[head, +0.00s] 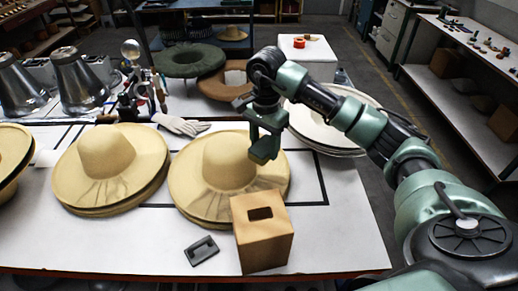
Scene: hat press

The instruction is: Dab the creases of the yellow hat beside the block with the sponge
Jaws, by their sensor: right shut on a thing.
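A yellow hat (229,158) with a round crown and wide brim lies on the white table just behind a tan block (263,252) with a dark slot in its top. Dark crease lines run across the front of its brim, and the block hides part of the brim's front right. My right gripper (264,143) points down over the right side of this hat, beside the crown. It is shut on a small olive-yellow piece, apparently the sponge (263,152). Whether the piece touches the hat is unclear. My left gripper is not in view.
Another creased yellow hat (105,155) lies to the left, and a third is cut off at the left edge. A small dark holder (202,250) lies left of the block. White gloves (181,125) and metal cones (80,80) are behind. Pale stacked discs (335,135) stand right.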

